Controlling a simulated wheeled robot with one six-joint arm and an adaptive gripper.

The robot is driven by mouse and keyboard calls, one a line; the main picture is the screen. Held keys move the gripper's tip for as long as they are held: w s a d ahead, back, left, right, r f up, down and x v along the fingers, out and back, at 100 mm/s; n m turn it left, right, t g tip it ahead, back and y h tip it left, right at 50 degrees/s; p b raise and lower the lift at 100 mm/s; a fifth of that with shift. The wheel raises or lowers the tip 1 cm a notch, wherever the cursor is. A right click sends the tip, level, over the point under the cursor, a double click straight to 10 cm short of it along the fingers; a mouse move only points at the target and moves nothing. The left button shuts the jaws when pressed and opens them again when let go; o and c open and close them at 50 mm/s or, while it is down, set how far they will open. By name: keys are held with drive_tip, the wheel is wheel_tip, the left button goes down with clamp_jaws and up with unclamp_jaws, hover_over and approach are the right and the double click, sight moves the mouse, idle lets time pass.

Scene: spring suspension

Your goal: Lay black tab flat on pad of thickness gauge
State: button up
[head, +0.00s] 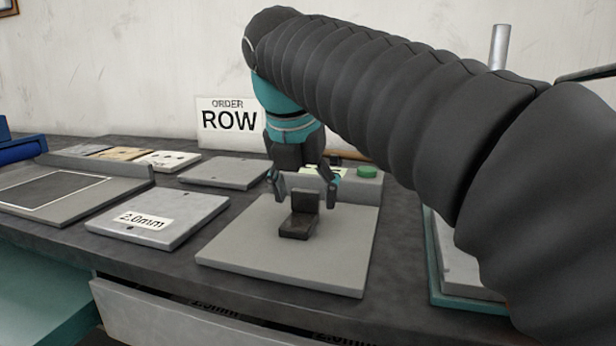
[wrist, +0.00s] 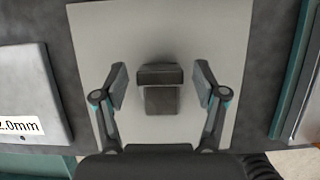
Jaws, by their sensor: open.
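A dark, L-shaped form stands on a light grey plate (head: 240,250), with an upright black part (head: 306,202) behind a low block (head: 297,227). I take the upright part as the black tab, but cannot tell whether the two are one piece. In the wrist view the tab (wrist: 160,74) is a dark bar above the squarer low block (wrist: 161,101). My gripper (head: 304,192) is open, its fingers pointing down on either side of the tab. The wrist view shows a gap between each finger and the tab. I cannot tell for sure which surface is the gauge's pad.
A green button (head: 367,171) sits behind the plate. A plate marked 2.0mm (head: 160,217) lies to the left, with another grey plate (head: 225,172) behind it. A tray with a dark panel (head: 50,190) is farther left. A teal-edged tray (head: 436,285) is at right.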

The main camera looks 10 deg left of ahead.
sight(295, 227)
drive_tip(key=p+v, duration=0.1)
drive_tip(key=v, duration=1.1)
drive_tip(key=shift+p, duration=0.3)
drive_tip(key=shift+w+r, duration=0.1)
